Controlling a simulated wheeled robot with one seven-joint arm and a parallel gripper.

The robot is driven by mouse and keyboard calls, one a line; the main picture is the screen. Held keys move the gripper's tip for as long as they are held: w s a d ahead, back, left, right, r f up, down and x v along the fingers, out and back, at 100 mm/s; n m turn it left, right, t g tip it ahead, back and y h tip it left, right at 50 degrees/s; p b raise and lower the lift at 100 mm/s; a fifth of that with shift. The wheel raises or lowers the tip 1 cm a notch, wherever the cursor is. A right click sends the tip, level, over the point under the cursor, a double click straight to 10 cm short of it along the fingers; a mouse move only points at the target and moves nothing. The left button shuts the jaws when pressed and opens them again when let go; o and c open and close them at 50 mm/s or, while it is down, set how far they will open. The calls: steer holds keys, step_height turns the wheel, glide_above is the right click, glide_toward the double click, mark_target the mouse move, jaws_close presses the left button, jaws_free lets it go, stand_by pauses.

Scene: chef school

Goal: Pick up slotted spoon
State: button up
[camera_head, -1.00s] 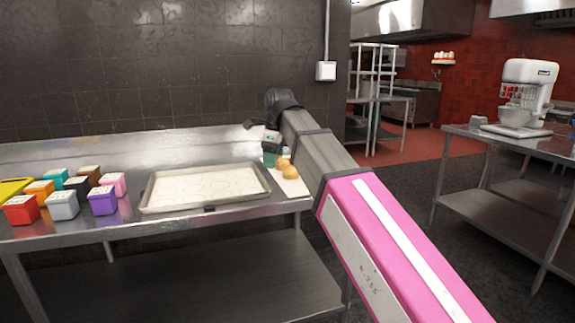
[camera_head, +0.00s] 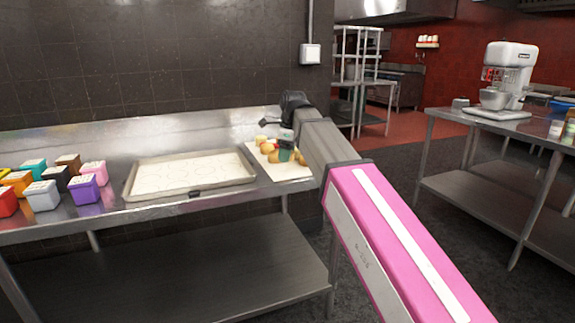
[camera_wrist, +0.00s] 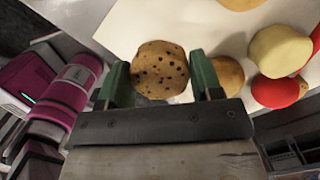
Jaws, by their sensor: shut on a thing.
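I cannot make out a slotted spoon in either view. My gripper (camera_head: 287,152) is over the white board (camera_head: 293,174) at the right end of the steel table. In the wrist view its two green fingers (camera_wrist: 160,82) stand apart, one on each side of a round, brown, dark-spotted cookie-like thing (camera_wrist: 160,70), and are shut on it. The white board fills the upper part of the wrist view (camera_wrist: 222,30). A pale yellow round item (camera_wrist: 280,51), a tan one (camera_wrist: 229,75) and a red one (camera_wrist: 277,92) lie right of the fingers.
A baking tray (camera_head: 130,187) lies left of the board. Several coloured boxes (camera_head: 88,188) stand at the table's left end. A tiled wall (camera_head: 150,50) is behind. At right, another steel table (camera_head: 470,125) holds a white mixer (camera_head: 508,75). Dark floor lies between the tables.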

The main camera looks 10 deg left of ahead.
mark_target(287, 171)
steer(key=shift+w+d+f, duration=0.1)
steer(key=shift+w+f, duration=0.05)
steer(key=shift+w, duration=0.05)
steer(key=shift+f, duration=1.95)
steer(key=shift+f, duration=0.1)
steer(key=o, duration=0.9)
